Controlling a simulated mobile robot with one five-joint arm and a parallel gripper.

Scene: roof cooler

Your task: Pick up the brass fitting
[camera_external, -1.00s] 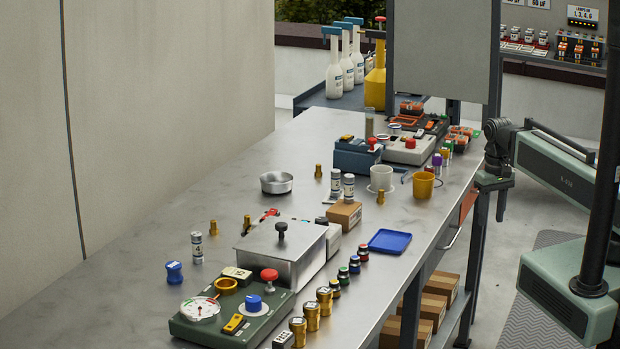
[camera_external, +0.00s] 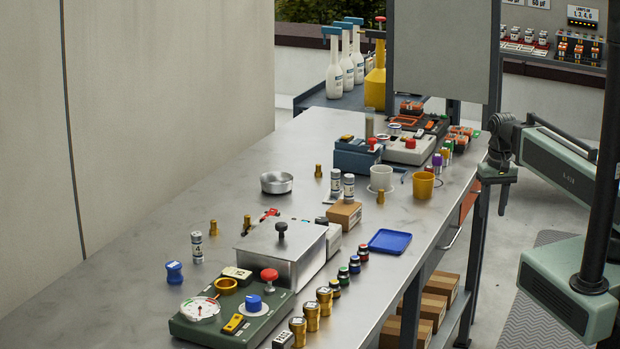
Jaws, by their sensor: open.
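Several small brass fittings stand upright on the steel bench. One brass fitting (camera_external: 318,171) is at the middle, right of a shallow metal dish. Another brass fitting (camera_external: 380,197) is near the front of the white and yellow cups. A brass fitting (camera_external: 213,228) stands at the left by a labelled cylinder, and another brass fitting (camera_external: 247,224) is partly hidden behind the metal box. I cannot tell which one the task means. My gripper (camera_external: 497,178) is open, beyond the bench's right edge and far from all of them. Its fingers show small and dark.
The steel bench (camera_external: 180,222) has free room at the back left. A lidded metal box (camera_external: 272,258), a green control panel (camera_external: 228,322), a blue tray (camera_external: 389,241), a white cup (camera_external: 381,178) and a yellow cup (camera_external: 423,185) stand on it. A dark post rises near the bench's right edge.

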